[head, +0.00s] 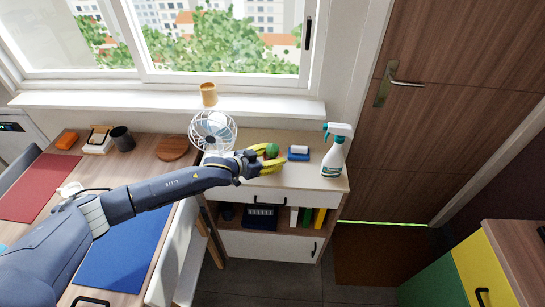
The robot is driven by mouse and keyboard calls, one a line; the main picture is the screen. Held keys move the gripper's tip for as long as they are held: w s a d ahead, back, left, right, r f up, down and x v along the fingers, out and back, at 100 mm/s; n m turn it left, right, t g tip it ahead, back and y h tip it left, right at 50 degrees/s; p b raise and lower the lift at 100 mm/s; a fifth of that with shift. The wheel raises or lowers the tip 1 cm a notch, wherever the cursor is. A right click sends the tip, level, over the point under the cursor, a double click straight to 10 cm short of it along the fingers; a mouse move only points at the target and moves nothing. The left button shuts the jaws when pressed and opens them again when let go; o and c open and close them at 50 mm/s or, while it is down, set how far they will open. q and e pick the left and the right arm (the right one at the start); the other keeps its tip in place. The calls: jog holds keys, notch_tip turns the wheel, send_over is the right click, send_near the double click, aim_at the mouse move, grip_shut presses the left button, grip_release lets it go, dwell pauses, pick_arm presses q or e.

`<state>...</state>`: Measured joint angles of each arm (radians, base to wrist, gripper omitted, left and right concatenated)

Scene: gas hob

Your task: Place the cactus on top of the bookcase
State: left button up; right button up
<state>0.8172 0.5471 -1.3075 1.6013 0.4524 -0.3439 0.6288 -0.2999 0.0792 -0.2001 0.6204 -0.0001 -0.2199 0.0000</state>
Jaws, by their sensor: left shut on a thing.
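The cactus (271,150) is a small green, rounded plant between the yellow fingers of my left gripper (272,158). The gripper is shut on it, and the fingers and wrist hide its lower part and any pot. Gripper and cactus are over the wooden top of the bookcase (308,176), near its middle. I cannot tell whether the cactus touches the top. The bookcase is low, with a white drawer, an open shelf of books and a white lower door. My right gripper is not in view.
A white fan (213,130) stands behind my left wrist. A blue-and-white sponge-like item (299,153) and a spray bottle (335,150) stand right of the cactus. A wooden cup (209,94) is on the windowsill. The bookcase top's front right is clear.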

aim_at(267, 158)
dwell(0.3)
pick_arm(q)
jog(key=o, duration=1.5)
jog(key=shift+f, duration=0.15)
jog(key=shift+r, duration=0.2)
jog(key=shift+v, duration=3.75)
